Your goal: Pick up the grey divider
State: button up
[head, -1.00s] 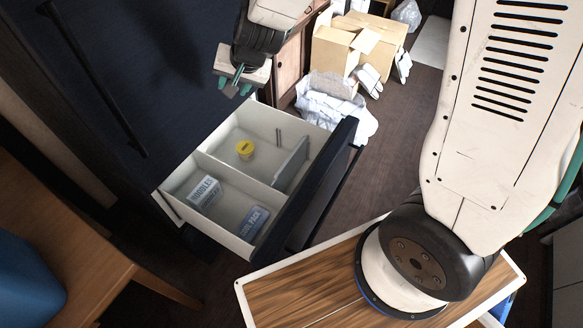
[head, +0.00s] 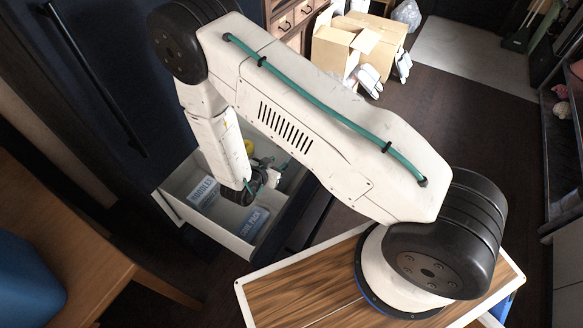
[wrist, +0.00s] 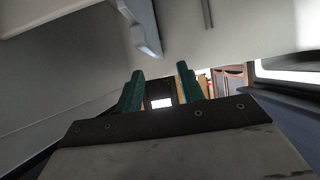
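My gripper (wrist: 158,72) shows in the wrist view with its two green fingers apart and nothing between them. In the head view my gripper (head: 276,164) is down inside the open drawer (head: 229,240), by its right part. A grey piece that looks like the grey divider (wrist: 145,28) is beyond the fingertips in the wrist view, apart from them. In the head view my arm and gripper hide most or all of the divider.
A noodle box (head: 203,192) and a blue-labelled pack (head: 251,222) lie in the drawer's near compartment. A yellow-lidded tub (head: 248,147) is partly hidden behind my arm. Cardboard boxes (head: 340,48) stand on the floor beyond.

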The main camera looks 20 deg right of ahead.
aim_at(289, 157)
jog(key=x, duration=0.7)
jog(key=shift+s+d, duration=0.15)
jog(key=shift+d, duration=0.25)
jog(key=shift+c, duration=0.4)
grip_shut()
